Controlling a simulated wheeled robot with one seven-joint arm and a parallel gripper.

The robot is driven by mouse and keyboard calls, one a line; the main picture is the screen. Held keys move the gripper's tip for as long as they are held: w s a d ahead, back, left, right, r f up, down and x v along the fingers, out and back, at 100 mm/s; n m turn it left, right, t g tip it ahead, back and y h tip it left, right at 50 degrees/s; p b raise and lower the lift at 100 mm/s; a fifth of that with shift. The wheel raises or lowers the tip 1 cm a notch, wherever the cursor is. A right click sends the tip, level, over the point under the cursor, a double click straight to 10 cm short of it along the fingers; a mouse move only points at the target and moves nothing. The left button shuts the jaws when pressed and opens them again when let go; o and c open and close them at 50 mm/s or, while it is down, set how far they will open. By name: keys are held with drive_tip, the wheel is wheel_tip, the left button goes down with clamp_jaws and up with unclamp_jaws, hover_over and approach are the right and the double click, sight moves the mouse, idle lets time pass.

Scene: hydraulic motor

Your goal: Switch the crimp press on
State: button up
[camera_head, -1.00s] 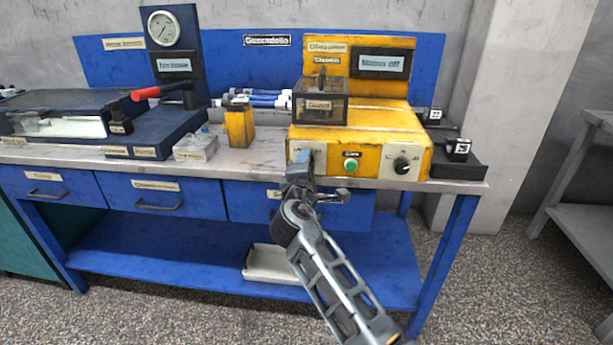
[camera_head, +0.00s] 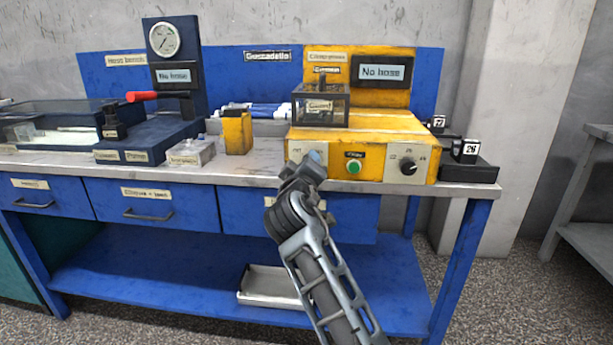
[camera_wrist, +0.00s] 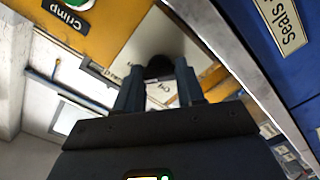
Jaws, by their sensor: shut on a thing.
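The yellow crimp press (camera_head: 350,140) stands on the right part of the bench, and its display (camera_head: 382,72) reads "No hose". My gripper (camera_head: 312,163) is at the left end of its front panel and hides the switch there. In the wrist view my gripper (camera_wrist: 160,80) is shut on the dark switch knob (camera_wrist: 159,66), with a finger on each side, in front of the pale switch plate (camera_wrist: 150,40). The knob's exact angle is hard to see. The green Crimp button (camera_head: 354,167) is right of my gripper; a black dial (camera_head: 408,166) is farther right.
A clear guard box (camera_head: 321,106) sits on the press. Black die blocks (camera_head: 466,150) stand at its right. A yellow block (camera_head: 237,133), a clear box (camera_head: 191,152) and a gauge stand (camera_head: 170,60) are to the left. Blue drawers (camera_head: 157,203) lie below the bench edge.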

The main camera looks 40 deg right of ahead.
drive_tip(key=shift+f+m+b, duration=0.15)
drive_tip(key=shift+m+b, duration=0.25)
drive_tip(key=shift+m, duration=0.1)
drive_tip(key=o, duration=1)
drive_tip(key=shift+o, duration=0.2)
drive_tip(key=v, duration=0.7)
drive_tip(key=shift+s+a+p, duration=0.25)
drive_tip(key=shift+a+p, duration=0.05)
drive_tip(key=shift+a, duration=0.05)
